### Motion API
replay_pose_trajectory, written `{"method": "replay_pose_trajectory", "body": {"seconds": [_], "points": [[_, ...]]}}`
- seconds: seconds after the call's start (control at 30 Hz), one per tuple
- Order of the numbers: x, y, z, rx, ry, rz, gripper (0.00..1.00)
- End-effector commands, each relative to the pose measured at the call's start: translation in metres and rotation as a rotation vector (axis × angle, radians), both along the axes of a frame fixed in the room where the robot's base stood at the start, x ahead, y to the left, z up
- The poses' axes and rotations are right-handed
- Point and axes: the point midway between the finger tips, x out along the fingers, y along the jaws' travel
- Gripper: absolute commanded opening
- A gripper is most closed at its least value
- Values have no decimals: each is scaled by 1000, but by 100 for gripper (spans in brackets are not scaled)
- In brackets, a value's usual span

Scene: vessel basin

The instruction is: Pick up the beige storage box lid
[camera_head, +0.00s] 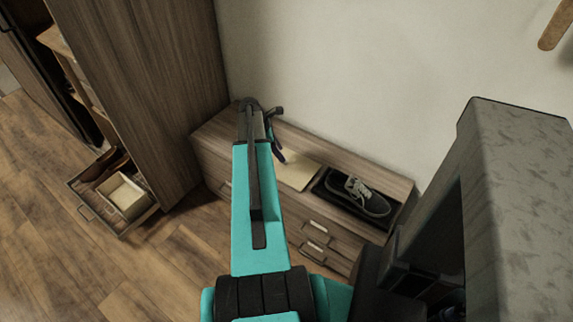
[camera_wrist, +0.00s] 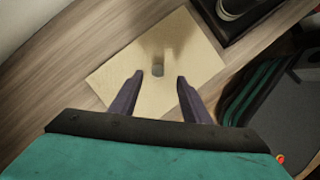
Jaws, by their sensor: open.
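The beige storage box lid (camera_wrist: 190,50) lies flat on top of the low wooden cabinet. The lid also shows in the head view (camera_head: 297,174), partly hidden behind my arm. In the head view my gripper (camera_head: 279,150) is over the cabinet top beside the lid. I cannot tell how high the fingertips are above the lid.
A black tray (camera_head: 330,199) with a grey sneaker (camera_head: 363,197) stands right of the lid on the low cabinet (camera_head: 400,187). A wall rises behind. A tall wardrobe (camera_head: 150,70) stands at left. An open drawer (camera_head: 110,217) holding a beige box (camera_head: 126,194) juts out over the floor.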

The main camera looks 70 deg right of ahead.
Motion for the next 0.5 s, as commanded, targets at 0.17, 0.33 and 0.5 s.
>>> {"method": "replay_pose_trajectory", "body": {"seconds": [0.17,0.33,0.5], "points": [[0,0,-1,0,0,0,43],[0,0,-1,0,0,0,43],[-2,-3,-10,2,1,0,43]]}}
